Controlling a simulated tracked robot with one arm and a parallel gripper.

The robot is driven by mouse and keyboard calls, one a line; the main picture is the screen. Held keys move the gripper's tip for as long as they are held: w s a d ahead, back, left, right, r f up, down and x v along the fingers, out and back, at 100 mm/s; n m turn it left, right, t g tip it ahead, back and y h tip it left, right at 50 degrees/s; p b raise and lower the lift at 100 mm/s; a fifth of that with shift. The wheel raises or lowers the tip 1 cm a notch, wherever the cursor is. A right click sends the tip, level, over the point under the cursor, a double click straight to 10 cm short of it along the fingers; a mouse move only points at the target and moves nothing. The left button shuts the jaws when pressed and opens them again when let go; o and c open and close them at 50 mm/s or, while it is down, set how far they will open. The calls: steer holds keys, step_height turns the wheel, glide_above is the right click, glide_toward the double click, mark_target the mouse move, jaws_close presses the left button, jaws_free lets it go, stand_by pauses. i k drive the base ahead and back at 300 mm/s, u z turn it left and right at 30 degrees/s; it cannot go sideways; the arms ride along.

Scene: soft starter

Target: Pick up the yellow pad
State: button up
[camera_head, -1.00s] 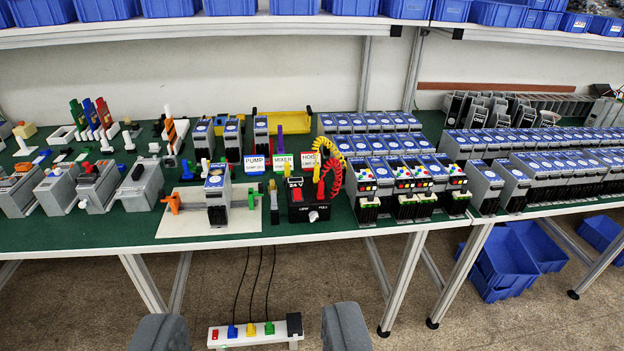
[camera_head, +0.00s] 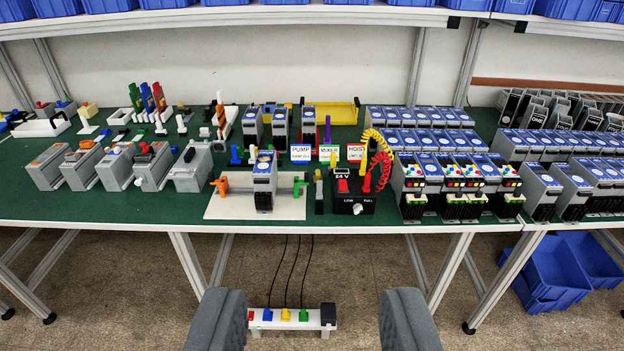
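The green bench (camera_head: 110,208) holds grey boxes (camera_head: 190,170), a white fixture plate (camera_head: 228,208), a black 24 V box (camera_head: 354,199) with coiled cables, and a yellow tray (camera_head: 331,113). A shelf (camera_head: 240,17) with blue bins overhangs the back.

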mark_target(318, 177)
steer(key=z, duration=0.05)
steer(key=i, duration=2.45)
steer(key=u, duration=0.05)
